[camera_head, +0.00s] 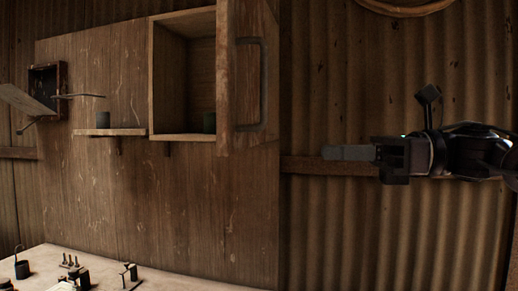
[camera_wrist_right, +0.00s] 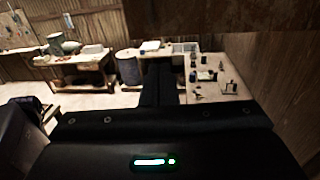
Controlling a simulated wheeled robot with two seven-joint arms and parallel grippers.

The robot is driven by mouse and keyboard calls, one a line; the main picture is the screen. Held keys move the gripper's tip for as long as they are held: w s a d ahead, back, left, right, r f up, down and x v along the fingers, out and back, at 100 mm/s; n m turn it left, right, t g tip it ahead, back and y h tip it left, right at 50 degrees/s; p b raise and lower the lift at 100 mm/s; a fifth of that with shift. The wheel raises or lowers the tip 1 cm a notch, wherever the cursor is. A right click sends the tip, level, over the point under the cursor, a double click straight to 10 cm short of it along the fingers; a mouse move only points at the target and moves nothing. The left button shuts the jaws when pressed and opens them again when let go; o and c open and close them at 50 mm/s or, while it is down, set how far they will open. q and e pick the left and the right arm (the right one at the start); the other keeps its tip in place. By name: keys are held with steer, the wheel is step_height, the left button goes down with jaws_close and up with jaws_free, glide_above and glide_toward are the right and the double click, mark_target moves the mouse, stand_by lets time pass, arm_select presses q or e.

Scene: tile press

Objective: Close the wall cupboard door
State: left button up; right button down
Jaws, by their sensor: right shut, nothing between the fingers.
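The wall cupboard (camera_head: 184,80) is a wooden box on the wooden wall panel, with its front open. Its door (camera_head: 226,80) stands swung open on the right side, with a dark bar handle (camera_head: 264,84) on its face. My right gripper (camera_head: 330,153) is shut and empty. It points left, to the right of the door and lower than the handle, apart from both in the picture. My left gripper is in neither view.
A small open wall box (camera_head: 47,82) is farther left. A workbench (camera_head: 185,283) with several small items is below. Corrugated wall (camera_head: 330,220) lies behind my right arm.

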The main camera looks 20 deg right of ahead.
mark_target(238, 151)
steer(key=p+x, duration=0.4)
steer(key=x, duration=0.7)
steer(key=shift+a+r+p, duration=0.2)
steer(key=shift+a+p, duration=0.05)
steer(key=shift+p, duration=0.15)
steer(key=shift+w+a+f, duration=0.15)
steer(key=shift+w+a, duration=0.1)
steer(key=shift+a, duration=0.15)
